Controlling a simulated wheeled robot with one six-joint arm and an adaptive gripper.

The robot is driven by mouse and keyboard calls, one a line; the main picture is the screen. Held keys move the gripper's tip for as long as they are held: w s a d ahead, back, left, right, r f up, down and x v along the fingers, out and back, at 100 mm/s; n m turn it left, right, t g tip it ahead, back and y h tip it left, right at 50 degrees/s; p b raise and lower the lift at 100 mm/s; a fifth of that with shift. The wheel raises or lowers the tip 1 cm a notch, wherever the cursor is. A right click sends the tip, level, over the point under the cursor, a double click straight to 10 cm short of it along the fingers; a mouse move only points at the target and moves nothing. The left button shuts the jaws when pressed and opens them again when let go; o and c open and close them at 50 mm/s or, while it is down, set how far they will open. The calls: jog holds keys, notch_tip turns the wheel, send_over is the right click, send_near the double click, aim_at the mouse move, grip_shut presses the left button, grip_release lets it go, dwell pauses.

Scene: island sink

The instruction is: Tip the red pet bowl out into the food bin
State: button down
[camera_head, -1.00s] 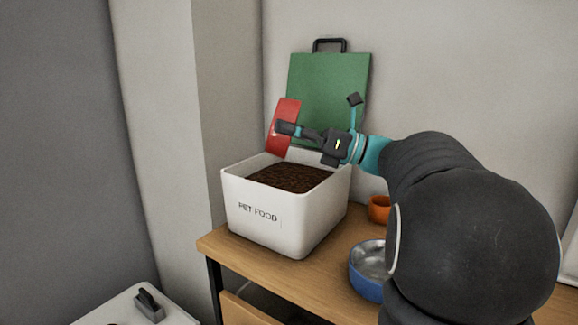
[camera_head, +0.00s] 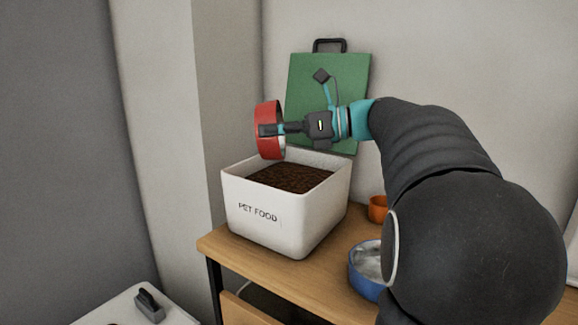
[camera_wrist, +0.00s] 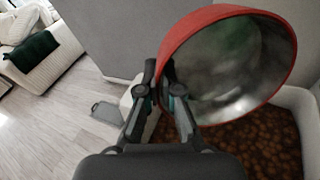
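The red pet bowl (camera_head: 268,143) stands on its side in the air over the left part of the white food bin (camera_head: 255,215), which is labelled PET FOOD. My gripper (camera_head: 270,129) is shut on the bowl's wall. In the wrist view the bowl (camera_wrist: 205,22) shows a bare grey metal inside with no food visible in it. The gripper's fingers (camera_wrist: 163,75) pinch its rim on the left side. Brown kibble (camera_head: 290,177) fills much of the bin, and it also shows below the bowl in the wrist view (camera_wrist: 255,148).
A blue bowl (camera_head: 362,278) with a grey inside and an orange cup (camera_head: 377,208) stand on the wooden counter (camera_head: 290,281) right of the bin, near my arm. A green board (camera_head: 335,85) leans on the wall behind. A wall corner is close at left.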

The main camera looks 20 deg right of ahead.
aim_at(257, 132)
jog(key=a, duration=0.1)
jog(key=w+a+g+h, duration=0.1)
jog(key=h, duration=0.1)
jog(key=shift+w+a+f, duration=0.15)
jog(key=shift+a+f, duration=0.15)
jog(key=shift+a, duration=0.1)
jog(key=w+a+f+g+h+p, duration=0.1)
jog(key=w+a+g+h, duration=0.1)
jog(key=a+h, duration=0.3)
jog(key=w+a+f+g+h+p, duration=0.1)
jog(key=w+a+f+g+h, duration=0.1)
jog(key=a+g+h, duration=0.2)
jog(key=shift+w+a+f+n+h, duration=0.25)
jog(key=shift+w+a+n+h, duration=0.15)
jog(key=shift+h, duration=1.5)
